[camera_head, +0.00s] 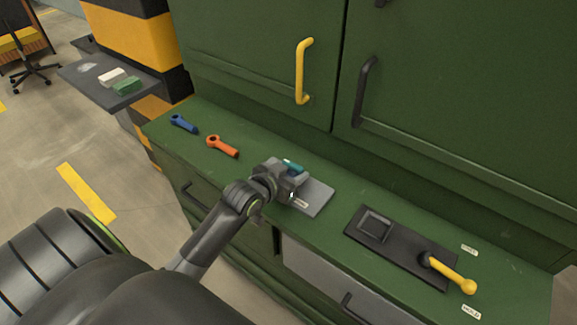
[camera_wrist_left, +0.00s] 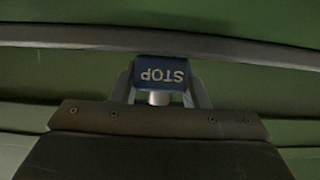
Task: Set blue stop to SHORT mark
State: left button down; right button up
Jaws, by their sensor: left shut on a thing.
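The blue stop (camera_wrist_left: 160,72) is a block with white STOP lettering, upside down in the left wrist view. My left gripper (camera_wrist_left: 162,88) is shut on it, one finger at each side. In the head view my left gripper (camera_head: 288,180) is over the left end of a grey plate (camera_head: 316,200) on the green bench. A small teal patch shows at the gripper there; I cannot tell if it is the stop. My right gripper is not in view.
A blue tool (camera_head: 184,124) and an orange tool (camera_head: 222,147) lie left of the gripper. A black panel (camera_head: 400,250) with a yellow-handled lever (camera_head: 453,274) is to the right. Green cabinet doors with a yellow handle (camera_head: 303,72) and a black handle (camera_head: 364,92) rise behind.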

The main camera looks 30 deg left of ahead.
pick_arm(q)
jog(key=shift+a, duration=0.25)
jog(key=c, duration=1.2)
grip_release()
jog(key=o, duration=0.4)
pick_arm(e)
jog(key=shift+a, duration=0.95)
pick_arm(q)
jog(key=shift+s+a+r, duration=0.1)
jog(key=shift+s+r, duration=0.1)
jog(key=shift+s, duration=0.3)
jog(key=v, duration=1.6)
jog(key=shift+s, duration=0.15)
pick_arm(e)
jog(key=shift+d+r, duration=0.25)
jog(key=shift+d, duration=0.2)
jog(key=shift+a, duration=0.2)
